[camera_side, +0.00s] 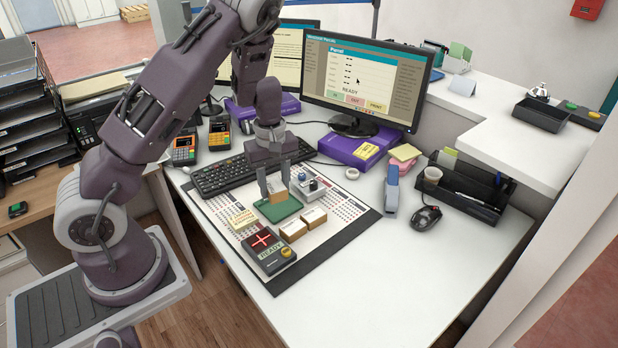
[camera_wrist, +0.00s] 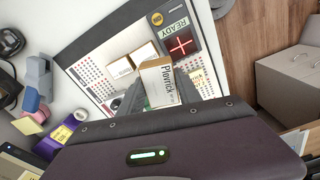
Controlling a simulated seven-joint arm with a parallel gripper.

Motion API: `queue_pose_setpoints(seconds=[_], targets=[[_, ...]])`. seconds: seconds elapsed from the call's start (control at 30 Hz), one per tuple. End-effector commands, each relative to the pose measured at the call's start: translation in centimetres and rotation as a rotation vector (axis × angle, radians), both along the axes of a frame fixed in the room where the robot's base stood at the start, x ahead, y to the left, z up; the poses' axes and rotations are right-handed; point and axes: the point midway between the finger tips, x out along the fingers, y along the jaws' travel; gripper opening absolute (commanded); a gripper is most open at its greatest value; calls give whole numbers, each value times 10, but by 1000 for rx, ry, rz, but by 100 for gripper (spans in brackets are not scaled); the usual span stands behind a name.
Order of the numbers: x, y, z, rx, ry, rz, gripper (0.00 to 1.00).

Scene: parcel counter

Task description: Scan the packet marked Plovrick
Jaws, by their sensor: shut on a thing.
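My gripper (camera_side: 275,192) is shut on a small brown packet (camera_side: 278,197) with a white label. In the wrist view the packet (camera_wrist: 158,84) reads "Plovrick" and stands between the fingers. In the side view it is over the green pad (camera_side: 274,212); whether it touches the pad I cannot tell. The scanner (camera_side: 268,250), with a lit red cross and the word READY, lies nearer the front of the mat, and it also shows in the wrist view (camera_wrist: 181,42). The monitor (camera_side: 366,80) also reads READY.
Two other brown packets (camera_side: 293,230) (camera_side: 315,217) lie on the mat (camera_side: 318,257) beside the green pad. A grey box with knobs (camera_side: 309,184) stands behind. The keyboard (camera_side: 225,174) is behind; the front right counter is clear.

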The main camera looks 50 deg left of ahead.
Motion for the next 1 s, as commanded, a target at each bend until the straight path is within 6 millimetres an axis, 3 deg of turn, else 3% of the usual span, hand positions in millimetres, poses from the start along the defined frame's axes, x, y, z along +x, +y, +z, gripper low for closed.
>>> queue_pose_setpoints(seconds=[0.1,0.23,0.37,0.8,1.0], targets=[[-38,-5,5,-4,1,168,0],[-57,-7,5,-2,2,246,0],[-59,-8,-4,-3,5,257,0],[-59,-7,-69,-1,7,251,0],[-59,-7,-83,-1,3,251,0]])
